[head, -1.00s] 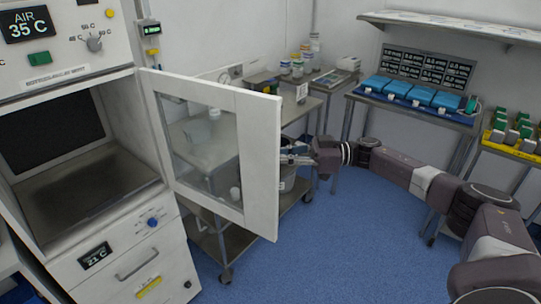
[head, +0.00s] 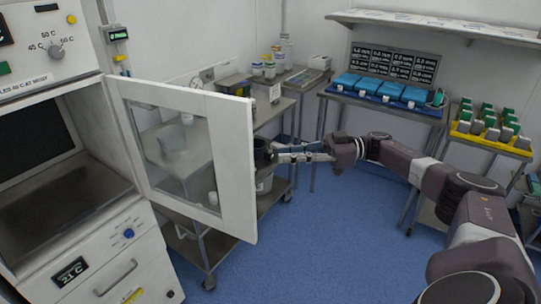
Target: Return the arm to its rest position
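My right arm (head: 400,160) comes in from the lower right and reaches left across the room at about cart height. My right gripper (head: 281,153) points left, just right of the open cabinet door (head: 243,165). Its two fingers look apart, with nothing seen between them. It appears close to a dark round container (head: 262,153) on the cart, and I cannot tell if they touch. My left gripper is not in view.
The heated cabinet (head: 60,185) stands at left, its glazed door swung out over the steel cart (head: 206,262). A table with blue boxes (head: 388,90) and a yellow rack (head: 487,142) stand behind my arm. Blue floor (head: 340,245) is clear in front.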

